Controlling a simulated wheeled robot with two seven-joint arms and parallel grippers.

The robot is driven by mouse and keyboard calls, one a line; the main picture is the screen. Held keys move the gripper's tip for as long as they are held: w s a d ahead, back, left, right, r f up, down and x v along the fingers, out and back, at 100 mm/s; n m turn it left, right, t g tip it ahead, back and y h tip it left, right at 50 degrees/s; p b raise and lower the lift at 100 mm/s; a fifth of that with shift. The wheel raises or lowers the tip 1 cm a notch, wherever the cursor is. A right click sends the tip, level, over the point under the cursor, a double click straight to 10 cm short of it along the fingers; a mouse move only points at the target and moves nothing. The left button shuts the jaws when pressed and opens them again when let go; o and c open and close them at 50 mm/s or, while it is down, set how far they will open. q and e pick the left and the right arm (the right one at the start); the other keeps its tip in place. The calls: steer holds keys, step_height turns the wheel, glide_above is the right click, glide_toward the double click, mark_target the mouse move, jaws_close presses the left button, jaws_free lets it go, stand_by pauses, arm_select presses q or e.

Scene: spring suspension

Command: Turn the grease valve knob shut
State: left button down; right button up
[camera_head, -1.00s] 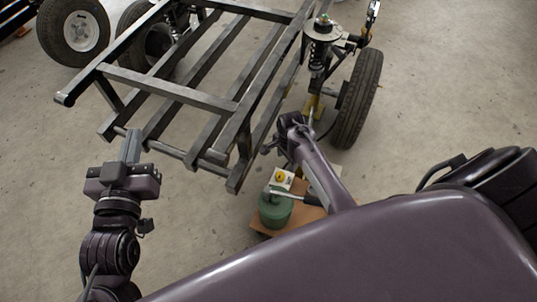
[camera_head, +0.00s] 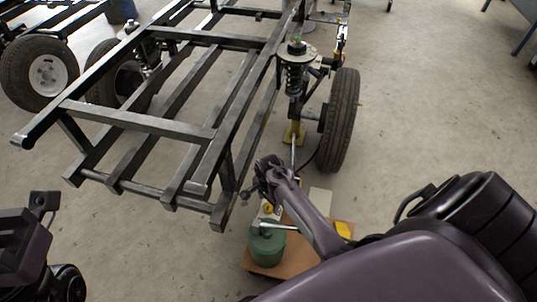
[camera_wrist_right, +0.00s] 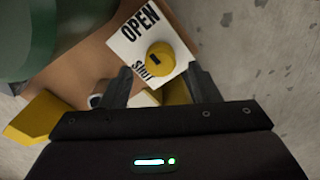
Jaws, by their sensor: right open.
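The yellow round knob (camera_wrist_right: 161,55) sits on a white plate (camera_wrist_right: 126,45) lettered OPEN and SHUT. It has a small dark mark on its face. In the head view the knob (camera_head: 268,208) shows above the green pot (camera_head: 267,246). My right gripper (camera_wrist_right: 160,69) is open, its fingers on either side of the knob in the wrist picture; I cannot tell whether they touch it or how far off it is. My left gripper (camera_head: 22,240) is partly in view at the left edge, its fingers not seen.
The pot stands on a brown board (camera_head: 262,268) with a yellow block (camera_head: 343,229). A dark metal frame (camera_head: 140,125) stands to the left. A spring (camera_head: 296,78) and a wheel (camera_head: 341,120) are beyond. The floor between the left arm and the board is clear.

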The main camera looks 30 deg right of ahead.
mark_target(269, 206)
steer(key=shift+f+b, duration=0.8)
steer(key=shift+f, duration=1.1)
steer(key=c, duration=1)
steer(key=shift+r, duration=0.1)
